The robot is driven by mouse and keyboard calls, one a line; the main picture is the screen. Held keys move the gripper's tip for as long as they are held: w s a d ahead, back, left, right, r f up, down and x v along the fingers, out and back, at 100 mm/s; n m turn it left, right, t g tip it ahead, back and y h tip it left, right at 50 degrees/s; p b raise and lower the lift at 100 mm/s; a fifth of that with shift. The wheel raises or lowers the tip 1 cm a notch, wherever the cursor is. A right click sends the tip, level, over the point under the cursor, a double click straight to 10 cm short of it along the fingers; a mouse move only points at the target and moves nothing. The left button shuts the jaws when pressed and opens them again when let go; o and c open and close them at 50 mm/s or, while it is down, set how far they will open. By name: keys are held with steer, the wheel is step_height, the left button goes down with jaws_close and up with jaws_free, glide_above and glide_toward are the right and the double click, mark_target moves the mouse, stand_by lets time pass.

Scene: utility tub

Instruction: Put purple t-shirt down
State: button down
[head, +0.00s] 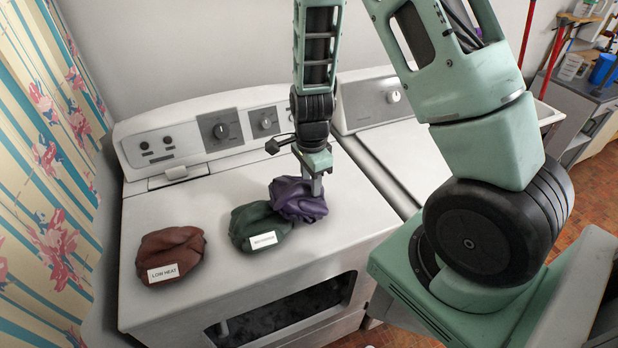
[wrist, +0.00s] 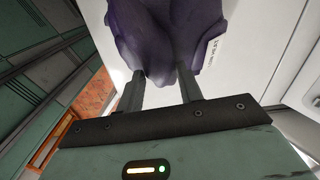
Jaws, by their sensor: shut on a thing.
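A crumpled purple t-shirt (head: 298,200) is at the right of the dryer top, touching or overlapping the green bundle in the head view. My gripper (head: 314,183) is above it, pointing down, and shut on its cloth. In the wrist view the purple t-shirt (wrist: 170,35) fills the space beyond my two fingers (wrist: 165,88), which pinch its near edge. A white label shows on its right side there. I cannot tell whether the shirt rests on the dryer top or hangs just above it.
A green bundle (head: 250,220) and a brown-red bundle (head: 172,250) labelled "LOW HEAT" lie on the white dryer (head: 215,275). The control panel (head: 200,130) rises behind. A second white machine (head: 400,150) stands to the right. The dryer's front edge is clear.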

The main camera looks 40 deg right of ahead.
steer(key=shift+f, duration=0.2)
steer(key=c, duration=0.9)
jaws_free()
steer(key=shift+r, duration=0.15)
